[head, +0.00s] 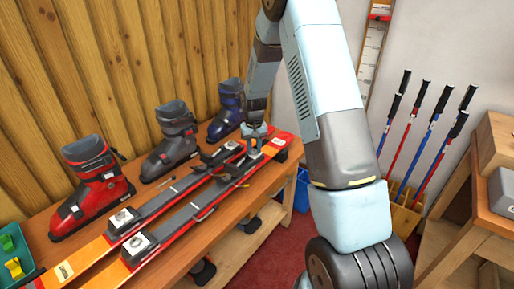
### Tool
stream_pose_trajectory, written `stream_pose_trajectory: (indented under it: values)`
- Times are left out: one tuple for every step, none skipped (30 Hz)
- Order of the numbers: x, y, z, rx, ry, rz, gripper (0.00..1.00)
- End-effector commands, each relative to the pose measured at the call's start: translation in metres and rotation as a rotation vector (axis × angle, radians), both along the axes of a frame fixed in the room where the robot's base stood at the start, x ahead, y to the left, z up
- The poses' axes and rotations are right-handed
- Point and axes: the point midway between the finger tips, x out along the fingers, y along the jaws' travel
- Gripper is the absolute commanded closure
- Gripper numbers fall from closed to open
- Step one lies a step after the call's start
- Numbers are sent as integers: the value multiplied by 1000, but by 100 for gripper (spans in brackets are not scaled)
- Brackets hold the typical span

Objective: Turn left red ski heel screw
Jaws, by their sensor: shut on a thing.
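Two red-orange skis lie side by side on the wooden bench, running from lower left to upper right. The far ski (92,247) has a grey and white binding plate (124,217); the near ski (190,226) has a similar plate (139,243). Dark heel pieces sit toward their upper right ends, one on the far ski (222,153). My gripper (255,146) points down at the heel area near the red ski end (283,138). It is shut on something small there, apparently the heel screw. The screw itself is too small and covered to make out.
Red (95,184), grey (172,141) and blue (228,110) boots stand behind the skis. A teal tray (17,262) is at the left end of the wooden bench (217,230). Ski poles (418,140) lean at right, beside a wooden table (462,214).

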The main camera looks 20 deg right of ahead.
Motion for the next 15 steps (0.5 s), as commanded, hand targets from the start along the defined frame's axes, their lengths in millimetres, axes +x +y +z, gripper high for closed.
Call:
stream_pose_trajectory:
  values:
    - [-1,2,0,2,1,5,100]
    - [-1,2,0,2,2,6,100]
    - [-1,2,0,2,2,7,100]
    - [-1,2,0,2,2,7,100]
    - [-1,2,0,1,2,7,100]
    - [-1,2,0,1,2,7,100]
    - [-1,2,0,1,2,7,100]
    - [-1,2,0,1,2,7,100]
    - [-1,2,0,1,2,7,100]
    - [-1,2,0,1,2,7,100]
    - [-1,2,0,1,2,6,100]
    - [-1,2,0,1,2,6,67]
    - [-1,2,0,1,2,6,64]
    - [-1,2,0,1,2,6,62]
    - [0,2,0,1,1,6,58]
